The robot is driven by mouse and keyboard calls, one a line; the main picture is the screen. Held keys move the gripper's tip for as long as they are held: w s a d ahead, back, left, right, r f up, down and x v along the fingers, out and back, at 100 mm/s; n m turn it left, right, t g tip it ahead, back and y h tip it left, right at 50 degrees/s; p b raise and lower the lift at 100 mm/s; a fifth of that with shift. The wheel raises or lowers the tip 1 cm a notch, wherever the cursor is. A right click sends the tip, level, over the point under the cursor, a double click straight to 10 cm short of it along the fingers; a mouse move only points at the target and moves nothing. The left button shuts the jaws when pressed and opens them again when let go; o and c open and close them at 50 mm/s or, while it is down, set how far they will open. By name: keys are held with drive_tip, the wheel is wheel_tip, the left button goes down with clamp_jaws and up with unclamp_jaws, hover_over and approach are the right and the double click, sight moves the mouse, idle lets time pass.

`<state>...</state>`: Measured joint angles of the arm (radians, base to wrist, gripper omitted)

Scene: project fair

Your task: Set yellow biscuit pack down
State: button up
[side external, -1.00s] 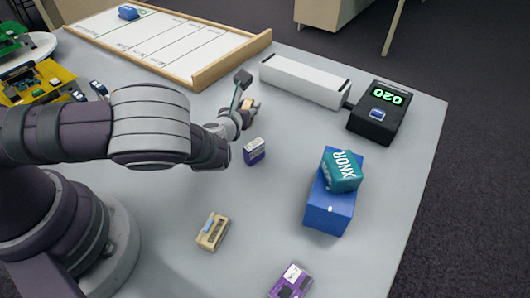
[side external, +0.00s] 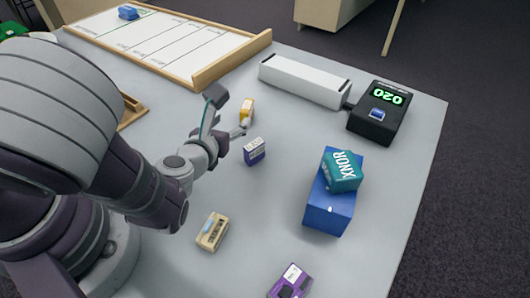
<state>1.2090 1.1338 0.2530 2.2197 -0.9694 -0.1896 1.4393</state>
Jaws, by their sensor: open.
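The yellow biscuit pack (side external: 247,111) is a small yellow-orange box with a pale patch. It stands on the grey table (side external: 265,210), just behind the small dark blue and white box. My gripper (side external: 228,114) is open and just left of the pack. One finger rises behind and to the left of the pack, and the other is low, near its front side. The pack is apart from the upper finger. I cannot tell whether the lower fingertip touches it.
A dark blue and white box (side external: 254,151) stands close in front. A tan cassette-like box (side external: 213,232), a purple item (side external: 290,281) and a blue box (side external: 330,208) with a teal XNOR block (side external: 341,171) lie nearer. Behind are a long white bar (side external: 305,82), a black display unit (side external: 378,112) and a wood-framed board (side external: 165,45).

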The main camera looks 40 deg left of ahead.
drive_tip(key=shift+s+d+r, duration=0.15)
drive_tip(key=shift+s, duration=0.15)
drive_tip(key=shift+s+a+r+n, duration=0.15)
drive_tip(key=shift+a+r+n, duration=0.1)
drive_tip(key=shift+n, duration=0.35)
drive_tip(key=s+a+r+n+g+h, duration=0.2)
drive_tip(key=s+r+n, duration=0.4)
drive_tip(key=n, duration=0.9)
drive_tip(key=s+a+r+n+g+h, duration=0.3)
drive_tip(key=r+n, duration=0.5)
drive_tip(key=n, duration=0.7)
drive_tip(key=s+g, duration=0.1)
drive_tip(key=s, duration=0.1)
drive_tip(key=shift+s+a+g, duration=0.3)
drive_tip(key=shift+s+g, duration=0.05)
drive_tip(key=shift+g, duration=0.05)
